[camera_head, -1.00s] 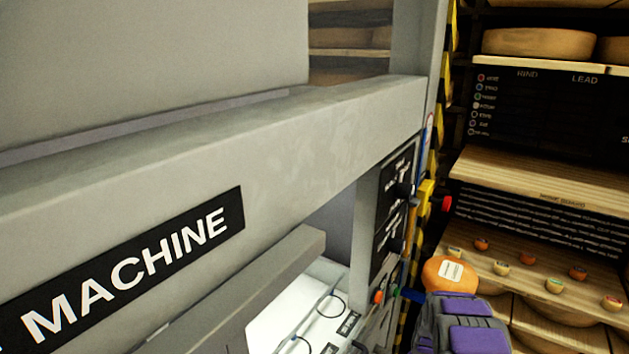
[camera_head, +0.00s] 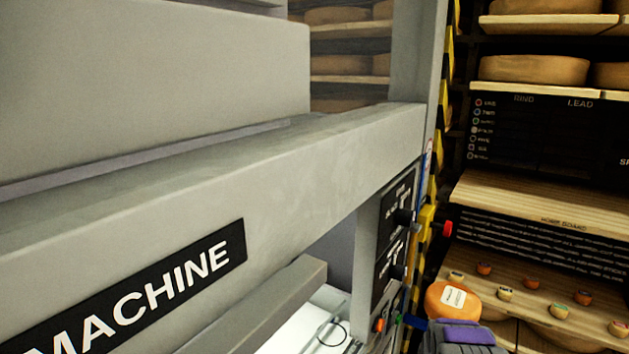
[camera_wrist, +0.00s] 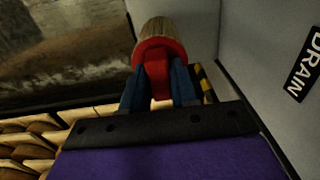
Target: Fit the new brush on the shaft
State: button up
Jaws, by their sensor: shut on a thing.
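The brush (camera_wrist: 160,32), with tan bristles and a red collar, shows at the top of the wrist view. My gripper (camera_wrist: 160,80) is shut on its red part, with one blue finger on each side. The bristle end points away from the wrist. The shaft cannot be made out in either view. In the head view my purple and grey arm shows at the bottom right, in front of the shelves. I cannot make out the brush there.
A grey machine frame (camera_head: 330,150) fills the left and middle of the head view. Its control panel (camera_head: 396,235) stands left of the shelves. An orange rounded thing (camera_head: 440,298) with a white label is beside my arm. A DRAIN sign (camera_wrist: 305,65) is on a pale wall.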

jog(key=shift+r, duration=0.2)
grip_shut()
jog(key=shift+r+p, duration=0.35)
jog(key=shift+r, duration=0.5)
jog(key=shift+r+p, duration=0.95)
jog(key=shift+r, duration=2.15)
jog(key=shift+r+p, duration=0.5)
jog(key=shift+r, duration=0.85)
